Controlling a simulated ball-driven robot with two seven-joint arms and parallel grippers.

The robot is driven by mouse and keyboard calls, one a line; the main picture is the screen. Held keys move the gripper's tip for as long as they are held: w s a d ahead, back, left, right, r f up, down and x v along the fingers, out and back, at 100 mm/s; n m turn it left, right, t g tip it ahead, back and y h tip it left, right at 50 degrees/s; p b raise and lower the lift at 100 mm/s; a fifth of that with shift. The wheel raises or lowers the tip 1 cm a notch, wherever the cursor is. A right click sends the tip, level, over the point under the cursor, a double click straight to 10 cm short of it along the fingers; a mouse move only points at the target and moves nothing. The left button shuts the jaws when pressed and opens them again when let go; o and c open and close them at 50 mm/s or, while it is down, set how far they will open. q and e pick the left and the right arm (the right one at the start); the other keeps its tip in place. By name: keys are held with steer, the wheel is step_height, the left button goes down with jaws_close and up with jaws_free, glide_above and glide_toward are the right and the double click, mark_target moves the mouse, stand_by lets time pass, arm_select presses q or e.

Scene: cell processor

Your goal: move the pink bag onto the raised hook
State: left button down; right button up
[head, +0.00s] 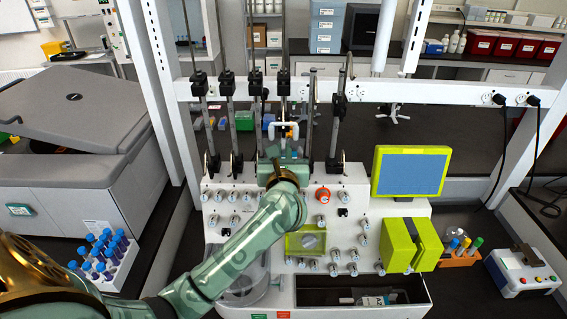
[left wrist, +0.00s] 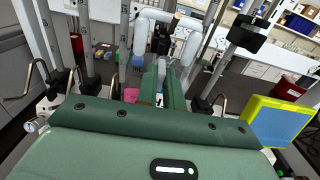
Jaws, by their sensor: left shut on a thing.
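My left gripper (head: 284,152) reaches up in front of the row of poles above the machine. In the left wrist view its two green fingers (left wrist: 164,84) are close together. They appear shut on the lower part of a white bent-tube piece (left wrist: 168,22), which also shows just above the gripper in the head view (head: 285,128). The exact contact is hidden. A small pink patch (left wrist: 131,95) shows left of the fingers; I cannot tell whether it is the bag. Thin metal hooks (left wrist: 38,80) stand beside the poles. I cannot make out which hook is raised. My right gripper is not in view.
The white machine (head: 240,208) has knobs, a green-framed screen (head: 410,172) and a green box (head: 411,244). A white rail (head: 400,92) crosses behind the poles. A rack of blue-capped tubes (head: 103,258) stands at left. A control box (head: 522,270) stands at right.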

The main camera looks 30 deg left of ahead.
arm_select(q)
steer(key=shift+s+d+r+p, duration=0.15)
steer(key=shift+r+p, duration=0.2)
steer(key=shift+r, duration=0.25)
steer(key=shift+s+d+r+p, duration=0.35)
steer(key=shift+s+r+p, duration=0.3)
steer(key=shift+s+p, duration=0.1)
steer(key=shift+w, duration=0.1)
